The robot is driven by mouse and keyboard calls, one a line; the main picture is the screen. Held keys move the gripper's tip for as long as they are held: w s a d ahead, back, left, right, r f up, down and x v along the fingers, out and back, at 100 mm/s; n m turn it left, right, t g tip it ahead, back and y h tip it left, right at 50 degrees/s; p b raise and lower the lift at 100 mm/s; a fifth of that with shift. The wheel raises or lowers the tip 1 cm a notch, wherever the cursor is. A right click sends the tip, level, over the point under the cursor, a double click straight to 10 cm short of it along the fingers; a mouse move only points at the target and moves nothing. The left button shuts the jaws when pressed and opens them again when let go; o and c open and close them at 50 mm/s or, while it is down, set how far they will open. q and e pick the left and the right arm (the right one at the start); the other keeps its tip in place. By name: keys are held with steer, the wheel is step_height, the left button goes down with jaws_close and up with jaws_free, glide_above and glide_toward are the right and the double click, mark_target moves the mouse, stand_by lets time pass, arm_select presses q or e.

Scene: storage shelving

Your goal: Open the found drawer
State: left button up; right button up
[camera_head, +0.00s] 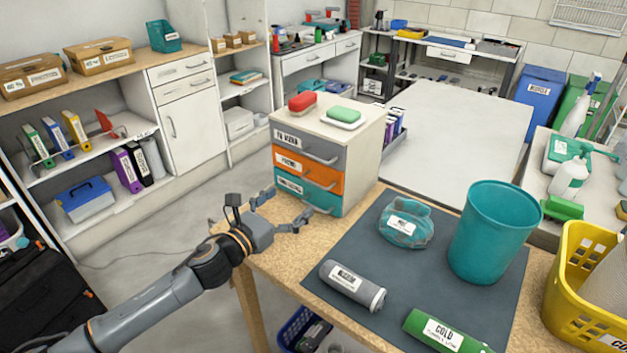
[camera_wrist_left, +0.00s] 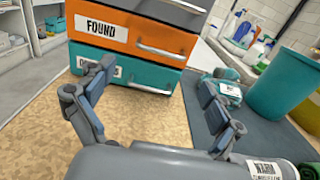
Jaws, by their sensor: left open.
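A small drawer unit (camera_head: 367,133) stands at the table's back left corner, with grey, orange and teal drawers. The orange middle drawer (camera_head: 298,171) looks closed; its label reads FOUND in the left wrist view (camera_wrist_left: 140,32). Its silver bar handle (camera_wrist_left: 161,50) is to the right of the label. The teal drawer (camera_wrist_left: 168,78) below also looks closed, partly hidden by a finger. My left gripper (camera_head: 288,205) is open and empty in front of the unit, low by the teal drawer. In the wrist view its spread fingers (camera_wrist_left: 156,75) frame the drawer fronts, apart from the orange handle. My right gripper is not in view.
Red (camera_head: 302,101) and green (camera_head: 343,114) items sit on top of the unit. Bare tabletop lies before the unit.

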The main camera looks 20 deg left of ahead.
mark_target(313, 182)
arm_select(q)
steer(key=x, duration=0.9)
steer(key=shift+f+p, duration=0.1)
steer(key=shift+p, duration=0.3)
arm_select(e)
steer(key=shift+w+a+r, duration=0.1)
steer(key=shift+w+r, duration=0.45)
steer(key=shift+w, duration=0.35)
